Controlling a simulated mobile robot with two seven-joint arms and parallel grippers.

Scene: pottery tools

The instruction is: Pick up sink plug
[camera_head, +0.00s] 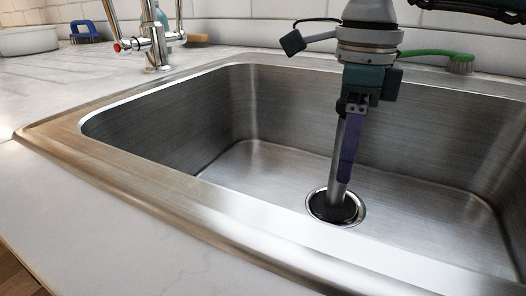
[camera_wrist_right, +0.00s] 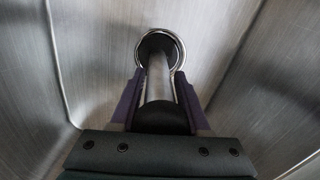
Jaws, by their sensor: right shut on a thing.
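The sink plug (camera_head: 335,211) has a dark base inside the round drain ring at the bottom of the steel sink (camera_head: 270,160). A grey metal stem rises from its base. My right gripper (camera_head: 344,178) points down into the sink with its purple fingers along the stem. In the right wrist view, the gripper (camera_wrist_right: 158,78) is shut on the sink plug (camera_wrist_right: 158,82), with a finger on each side of the stem. A dark rounded part shows between the fingers nearer the palm. Whether the base is seated or slightly raised is unclear. My left gripper is not in view.
Sink walls surround my right gripper. A chrome faucet (camera_head: 155,45) stands behind the sink at the left. A green-handled brush (camera_head: 459,63) lies behind it at the right. A blue object (camera_head: 84,30) and a white basin (camera_head: 28,40) stand at the far left. The front counter is clear.

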